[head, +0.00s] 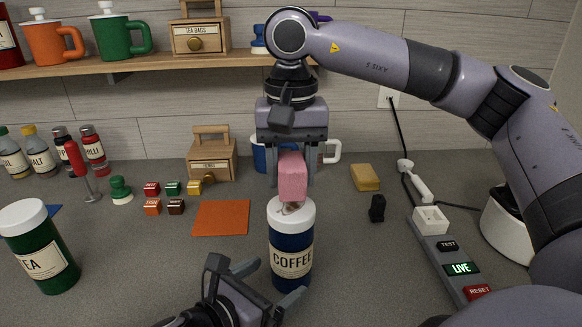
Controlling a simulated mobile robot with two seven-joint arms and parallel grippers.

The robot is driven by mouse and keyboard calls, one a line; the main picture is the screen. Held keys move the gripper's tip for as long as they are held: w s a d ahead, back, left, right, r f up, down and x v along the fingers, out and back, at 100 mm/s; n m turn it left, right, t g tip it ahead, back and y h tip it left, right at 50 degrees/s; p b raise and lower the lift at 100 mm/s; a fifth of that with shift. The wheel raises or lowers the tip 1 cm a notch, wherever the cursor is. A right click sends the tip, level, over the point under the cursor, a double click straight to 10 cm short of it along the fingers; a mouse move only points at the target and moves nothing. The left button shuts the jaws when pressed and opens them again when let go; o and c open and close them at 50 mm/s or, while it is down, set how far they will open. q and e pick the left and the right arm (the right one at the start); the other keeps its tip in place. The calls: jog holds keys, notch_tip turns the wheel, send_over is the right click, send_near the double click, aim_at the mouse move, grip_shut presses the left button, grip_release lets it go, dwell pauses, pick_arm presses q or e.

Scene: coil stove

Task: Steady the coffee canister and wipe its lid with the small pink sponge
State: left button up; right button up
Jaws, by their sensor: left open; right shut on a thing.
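The coffee canister (291,263) is dark blue with a white lid (302,218) and a label reading COFFEE. It stands upright on the grey counter. A brownish smudge shows on the lid. My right gripper (290,180) is above the canister, pointing down, shut on the small pink sponge (292,178). The sponge's lower end is at the lid; I cannot tell whether it touches. My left gripper (272,284) is open low in front, its two fingers beside the canister's lower left and lower front. Contact there is unclear.
A green tea canister (40,255) stands at left. An orange mat (221,217) and several small blocks lie left of the coffee canister. A yellow sponge (365,177) and a black item (377,208) lie right. A switch panel (449,258) is at right. A blue mug stands behind.

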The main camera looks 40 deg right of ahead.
pick_arm(q)
jog(key=shift+x, duration=2.45)
jog(key=c, duration=0.9)
